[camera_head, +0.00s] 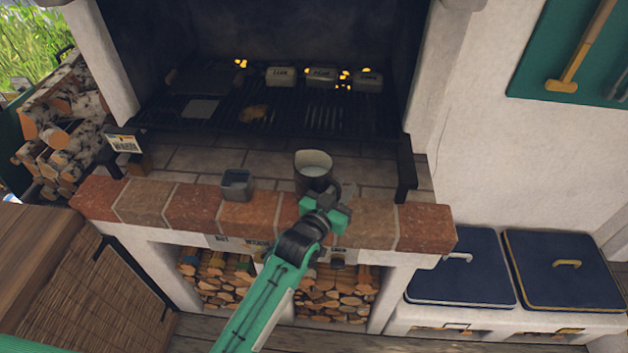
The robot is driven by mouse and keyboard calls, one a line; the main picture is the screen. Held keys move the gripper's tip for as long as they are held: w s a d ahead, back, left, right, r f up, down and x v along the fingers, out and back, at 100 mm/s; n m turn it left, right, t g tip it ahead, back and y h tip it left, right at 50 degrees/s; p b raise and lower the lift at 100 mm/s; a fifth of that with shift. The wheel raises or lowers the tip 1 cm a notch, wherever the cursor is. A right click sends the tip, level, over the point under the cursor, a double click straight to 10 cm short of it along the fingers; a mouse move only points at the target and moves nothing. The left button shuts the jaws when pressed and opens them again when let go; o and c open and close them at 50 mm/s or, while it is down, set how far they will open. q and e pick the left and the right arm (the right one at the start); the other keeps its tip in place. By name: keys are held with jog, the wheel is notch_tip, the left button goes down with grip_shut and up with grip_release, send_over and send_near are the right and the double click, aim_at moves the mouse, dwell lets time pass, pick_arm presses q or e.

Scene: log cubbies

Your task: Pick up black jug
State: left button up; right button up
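A dark jug (312,167) with a pale inside stands upright on the tiled hearth ledge, just behind the brick edge. My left gripper (333,198) is at the near side of the jug, over the brick edge, with its green arm reaching in from below. Its fingers are small and partly merge with the jug's lower right side, so I cannot tell whether they are open or touch the jug. My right gripper is not in view.
A small grey square container (237,184) stands left of the jug on the ledge. The grill grate (310,117) lies behind it. The brick edge (255,216) runs below the gripper, above cubbies of logs (330,293). Two blue-lidded bins (461,270) stand at the right.

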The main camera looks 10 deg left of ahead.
pick_arm(q)
grip_shut()
dwell(0.7)
jog(key=shift+r, duration=0.1)
dwell(0.5)
